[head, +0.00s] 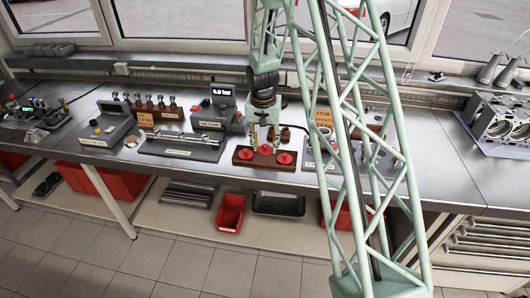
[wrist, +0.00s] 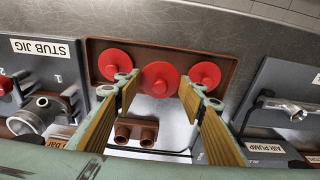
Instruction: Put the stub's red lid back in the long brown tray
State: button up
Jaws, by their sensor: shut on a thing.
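The long brown tray (head: 240,162) lies near the bench's front edge; it also shows in the wrist view (wrist: 147,50). One red lid (wrist: 115,62) and another red lid (wrist: 206,74) sit at its two ends. My gripper (head: 265,142) is above the tray's middle, pointing down. In the wrist view my gripper's fingers (wrist: 158,90) are on either side of a middle red lid (wrist: 160,78), holding it. I cannot tell whether this lid touches the tray floor. The stub jig (wrist: 75,75) carries a grey metal stub (wrist: 40,117).
A brown twin-cylinder block (wrist: 136,131) stands close beside my gripper. The air pump panel (wrist: 278,85) is on the wrist view's other side. A pressure gauge box (head: 222,97) stands behind left. A red bin (head: 230,213) is on the lower shelf.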

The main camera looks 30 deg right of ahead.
aim_at(265, 148)
jog(key=shift+f, duration=1.8)
jog(key=shift+f, duration=0.1)
jog(key=shift+o, duration=2.1)
jog(key=shift+r, duration=0.55)
notch_tip(265, 148, up, 11)
jog(key=s+a, duration=0.1)
jog(key=shift+s, duration=0.2)
